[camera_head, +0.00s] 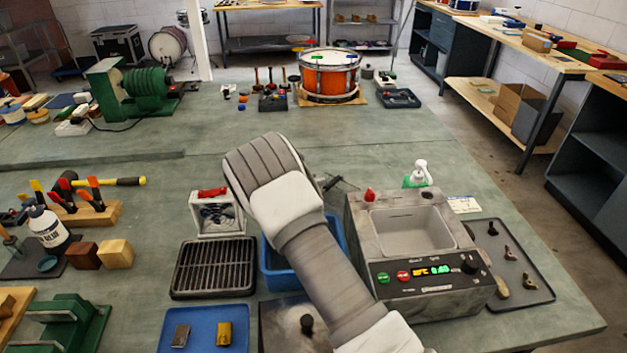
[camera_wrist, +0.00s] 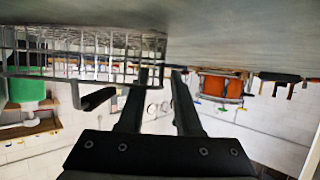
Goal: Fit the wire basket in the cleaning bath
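The cleaning bath (camera_head: 366,235) stands at the right front of the bench, its grey basin open and empty, with a lit control panel in front. The wire basket (camera_wrist: 85,42) shows at the upper left of the wrist view, which looks upside down, against the bench top. A black grip (camera_wrist: 96,98) shows by its rim. My gripper (camera_wrist: 161,74) is open, with a gap between its two dark fingers. The left finger overlaps the basket's right end in the picture; I cannot tell if they touch. In the head view my arm hides the gripper and basket.
A blue tub (camera_head: 273,275) and a black drain rack (camera_head: 213,267) stand left of the bath. A grey lid (camera_head: 275,328) with a knob lies in front. A pump bottle (camera_head: 418,177) stands behind the bath, and a dark tray (camera_head: 535,272) lies right. An orange drum (camera_head: 329,76) stands farther back.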

